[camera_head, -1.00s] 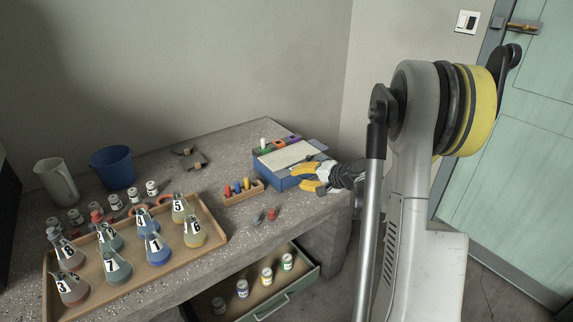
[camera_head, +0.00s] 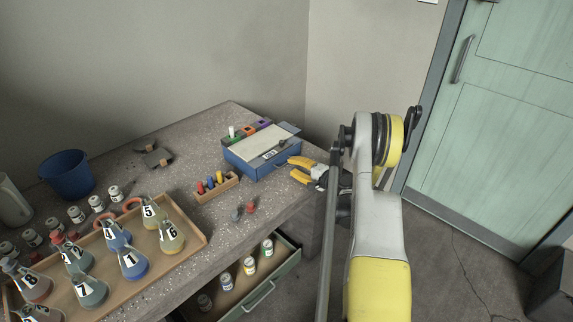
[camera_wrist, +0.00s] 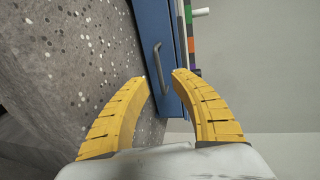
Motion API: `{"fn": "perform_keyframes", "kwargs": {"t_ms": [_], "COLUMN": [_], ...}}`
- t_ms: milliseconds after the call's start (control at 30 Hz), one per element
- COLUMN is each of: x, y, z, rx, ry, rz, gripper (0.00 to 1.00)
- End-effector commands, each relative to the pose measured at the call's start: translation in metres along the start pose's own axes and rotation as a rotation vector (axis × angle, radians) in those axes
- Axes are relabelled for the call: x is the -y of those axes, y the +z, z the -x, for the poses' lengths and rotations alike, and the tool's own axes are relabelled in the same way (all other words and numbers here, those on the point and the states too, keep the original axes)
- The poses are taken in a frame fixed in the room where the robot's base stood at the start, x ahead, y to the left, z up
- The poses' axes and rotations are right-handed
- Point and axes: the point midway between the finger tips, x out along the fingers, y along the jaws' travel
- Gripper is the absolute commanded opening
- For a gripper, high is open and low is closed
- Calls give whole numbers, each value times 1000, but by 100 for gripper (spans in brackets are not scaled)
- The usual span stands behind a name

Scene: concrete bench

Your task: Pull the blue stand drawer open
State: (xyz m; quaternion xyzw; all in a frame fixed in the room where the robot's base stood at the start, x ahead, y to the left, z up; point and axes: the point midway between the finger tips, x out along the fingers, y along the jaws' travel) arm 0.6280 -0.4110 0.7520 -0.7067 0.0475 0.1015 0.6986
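The blue stand (camera_head: 236,160) sits at the bench's far right end, with a pale top and a small label. Its blue drawer front (camera_wrist: 153,28) carries a grey bar handle (camera_wrist: 161,68); the drawer looks closed. My gripper (camera_head: 290,168) is just in front of the stand's right part, its yellow fingers apart. In the wrist view my gripper (camera_wrist: 160,84) is open and empty. The handle lies ahead, in line with the gap between the fingertips, and I see no contact with it.
A wooden rack with coloured pegs (camera_head: 216,188) and two small red and grey items stand left of the stand. A wooden tray (camera_head: 200,243) holds several numbered flasks. Below, an open green bench drawer (camera_head: 289,270) holds small jars.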

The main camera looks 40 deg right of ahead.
Motion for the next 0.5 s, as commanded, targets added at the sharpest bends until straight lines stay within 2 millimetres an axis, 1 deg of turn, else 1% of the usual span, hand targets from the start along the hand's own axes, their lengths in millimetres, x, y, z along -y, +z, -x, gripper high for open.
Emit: {"fn": "perform_keyframes", "kwargs": {"t_ms": [33,200,333,500], "x": [-3,-2,-1,0], "y": [1,0,0,0], "z": [-11,-32,-38,-39], "rx": [2,1,0,-1], "ry": [0,0,0,0], "rz": [1,0,-1,0], "gripper": [29,29,29,29]}}
